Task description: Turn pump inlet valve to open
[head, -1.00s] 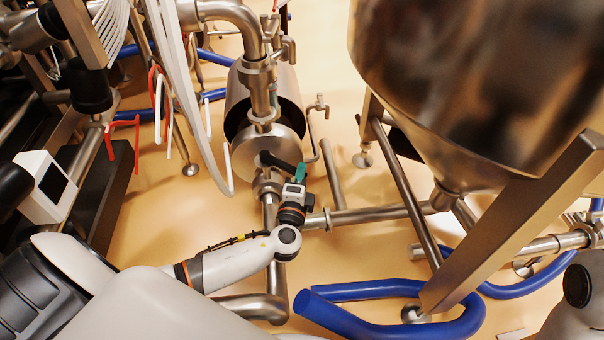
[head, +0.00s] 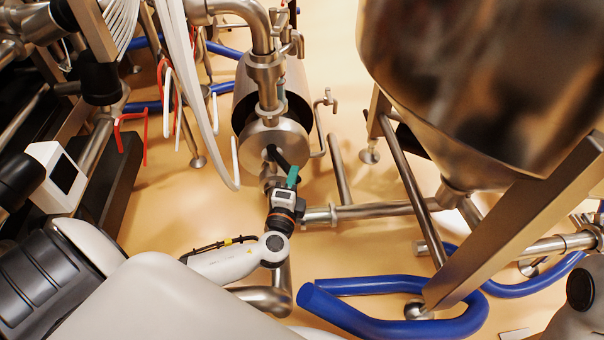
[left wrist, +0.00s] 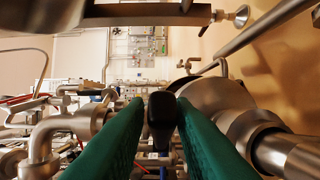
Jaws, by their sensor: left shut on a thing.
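The pump inlet valve's black handle (head: 276,157) sticks out in front of the round steel pump face (head: 256,139), on the pipe below it. It slants down to the right in the head view. My left gripper (head: 292,178) has green fingers and is at the handle's outer end. In the left wrist view the black handle end (left wrist: 162,118) stands between the two green fingers (left wrist: 161,140), which are shut on it. The valve body is mostly hidden behind the handle and my gripper. My right gripper is not in view.
A large steel hopper (head: 470,90) on slanted legs stands at the right. A horizontal pipe (head: 375,211) runs right from the valve. A blue hose (head: 390,322) lies on the floor. Hanging white hoses (head: 205,100) and a white box (head: 55,178) are at the left.

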